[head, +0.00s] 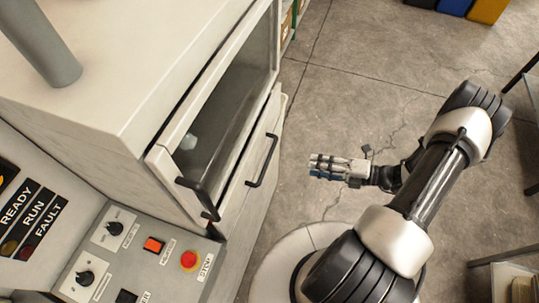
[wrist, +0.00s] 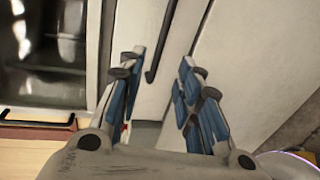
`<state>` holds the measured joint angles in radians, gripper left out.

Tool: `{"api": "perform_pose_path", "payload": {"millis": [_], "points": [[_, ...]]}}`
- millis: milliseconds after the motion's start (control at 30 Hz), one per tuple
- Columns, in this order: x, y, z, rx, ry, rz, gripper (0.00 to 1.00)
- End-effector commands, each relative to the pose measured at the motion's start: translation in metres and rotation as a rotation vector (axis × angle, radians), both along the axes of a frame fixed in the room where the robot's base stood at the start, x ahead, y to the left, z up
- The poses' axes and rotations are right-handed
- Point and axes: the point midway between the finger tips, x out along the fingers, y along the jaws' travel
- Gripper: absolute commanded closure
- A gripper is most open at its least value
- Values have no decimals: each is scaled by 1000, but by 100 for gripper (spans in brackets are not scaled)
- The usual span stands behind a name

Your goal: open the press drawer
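The press (head: 150,75) is a pale cabinet on the left of the head view. Its drawer front (head: 238,192) is a pale panel below the glazed front, with a black bar handle (head: 265,160); it looks closed. My gripper (head: 318,167) is in front of it, pointing at the panel, with a gap to the handle. In the wrist view the fingers (wrist: 163,78) are spread apart with nothing between them. A black bar handle (wrist: 161,45) shows beyond and between the fingertips, on the pale panel; it is not gripped.
The glazed front (head: 222,95) has its own black handle (head: 194,191). A control panel (head: 140,258) with a red stop button (head: 189,260) stands at lower left. Grey floor (head: 355,75) is open in front of the press. Dark-legged furniture (head: 515,259) is at the right edge.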

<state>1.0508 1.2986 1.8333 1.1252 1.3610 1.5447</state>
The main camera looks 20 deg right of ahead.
Motion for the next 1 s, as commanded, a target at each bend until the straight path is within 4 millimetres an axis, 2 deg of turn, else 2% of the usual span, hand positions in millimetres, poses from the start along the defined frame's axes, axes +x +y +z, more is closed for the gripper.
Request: {"api": "perform_pose_path", "payload": {"millis": [133,267,733,1000], "points": [[1,1,-7,32,23,-32,68],[10,14,-11,34,23,-28,68],[66,96,-32,29,22,-23,68],[92,128,-40,29,21,-25,68]]}}
